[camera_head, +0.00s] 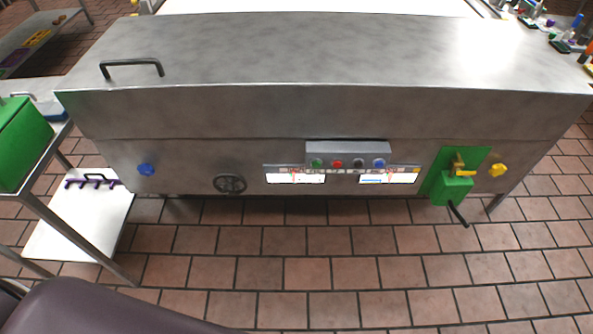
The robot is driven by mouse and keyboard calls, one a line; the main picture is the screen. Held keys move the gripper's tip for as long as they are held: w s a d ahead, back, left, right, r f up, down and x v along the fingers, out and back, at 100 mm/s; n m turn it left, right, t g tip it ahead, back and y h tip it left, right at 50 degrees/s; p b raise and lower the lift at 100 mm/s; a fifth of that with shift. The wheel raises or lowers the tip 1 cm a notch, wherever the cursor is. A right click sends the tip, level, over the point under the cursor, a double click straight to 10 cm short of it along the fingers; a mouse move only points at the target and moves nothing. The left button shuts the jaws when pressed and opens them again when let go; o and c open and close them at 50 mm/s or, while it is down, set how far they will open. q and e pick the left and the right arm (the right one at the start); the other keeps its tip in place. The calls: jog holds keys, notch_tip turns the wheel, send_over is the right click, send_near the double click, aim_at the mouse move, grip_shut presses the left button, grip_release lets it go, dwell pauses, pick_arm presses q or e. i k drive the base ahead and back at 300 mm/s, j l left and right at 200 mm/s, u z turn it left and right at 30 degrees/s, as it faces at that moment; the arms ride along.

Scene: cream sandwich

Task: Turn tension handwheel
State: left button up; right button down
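A dark round handwheel (230,184) with spokes is mounted on the lower front panel of a large grey metal machine (330,112), left of the panel's middle. A blue knob (146,169) sits on the same panel further left, and a yellow knob (498,170) sits near the right end. I cannot read any label that says which of these sets tension. Neither of my grippers shows in the head view. Nothing is touching the handwheel.
A control box (347,148) with coloured buttons is above two small displays. A green unit (453,187) with a dark crank sticks out at the right. A metal table (52,150) with a green box (20,139) stands at the left. The tiled floor (330,260) in front is clear.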

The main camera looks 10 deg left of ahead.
aim_at(229, 189)
jog(key=u, duration=1.05)
